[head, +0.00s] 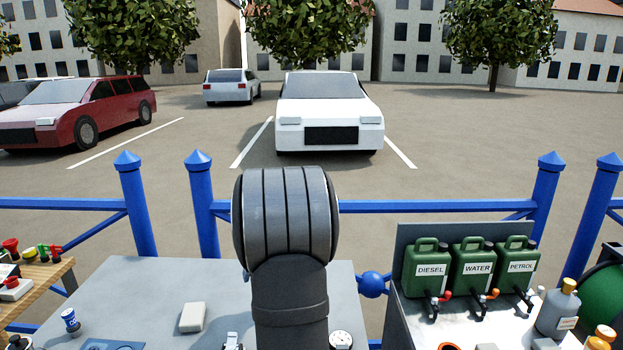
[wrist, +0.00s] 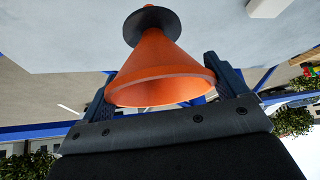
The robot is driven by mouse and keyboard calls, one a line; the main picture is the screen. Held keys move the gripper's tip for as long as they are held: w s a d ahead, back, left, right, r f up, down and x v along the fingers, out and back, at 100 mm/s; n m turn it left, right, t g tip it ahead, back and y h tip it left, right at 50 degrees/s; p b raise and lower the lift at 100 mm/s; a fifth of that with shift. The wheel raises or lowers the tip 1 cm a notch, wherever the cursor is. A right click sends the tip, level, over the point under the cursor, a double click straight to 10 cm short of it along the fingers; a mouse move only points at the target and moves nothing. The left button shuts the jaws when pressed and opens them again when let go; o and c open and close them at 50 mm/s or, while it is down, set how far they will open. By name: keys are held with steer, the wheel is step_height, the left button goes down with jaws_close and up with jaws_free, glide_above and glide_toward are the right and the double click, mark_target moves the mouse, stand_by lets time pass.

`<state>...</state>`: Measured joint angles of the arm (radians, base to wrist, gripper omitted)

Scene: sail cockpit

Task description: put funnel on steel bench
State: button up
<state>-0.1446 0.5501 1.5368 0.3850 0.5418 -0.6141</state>
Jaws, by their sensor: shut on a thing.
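An orange funnel (wrist: 160,68) shows in the wrist view, with its wide mouth towards the camera and a dark round disc (wrist: 152,24) at its narrow end. My gripper (wrist: 160,78) is shut on it, one dark finger on each side near the wide rim. In the head view my arm hides the gripper and the funnel. A grey bench (head: 130,285), which looks like the steel bench, stretches across the lower middle of the head view. A grey surface fills the top of the wrist view beyond the funnel; its distance from the funnel is unclear.
A white block (head: 192,317), a blue-capped bottle (head: 70,321) and a gauge (head: 340,340) are on the grey bench. Green canisters (head: 471,270) stand on the right bench. A wooden bench (head: 40,285) with switches is at left. A blue railing (head: 430,207) runs behind.

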steer(key=s+d+f+m+h, duration=0.1)
steer(key=s+d, duration=0.2)
steer(key=d, duration=0.3)
steer(key=s+d+f+m, duration=0.1)
steer(key=s+d+f, duration=0.1)
steer(key=d, duration=0.5)
steer(key=s+a+r+n+y, duration=0.1)
steer(key=s+a+r+n, duration=0.15)
steer(key=a, duration=0.25)
steer(key=s+a+r+n+g+y, duration=0.1)
steer(key=s+a+r, duration=0.1)
steer(key=a+r, duration=0.25)
steer(key=s+a+r+n+y, duration=0.1)
steer(key=s+a+r+n, duration=0.1)
steer(key=a, duration=0.4)
steer(key=a+f, duration=1)
steer(key=a, duration=0.1)
steer(key=shift+w+f, duration=0.25)
steer(key=shift+w, duration=0.05)
steer(key=shift+n, duration=0.25)
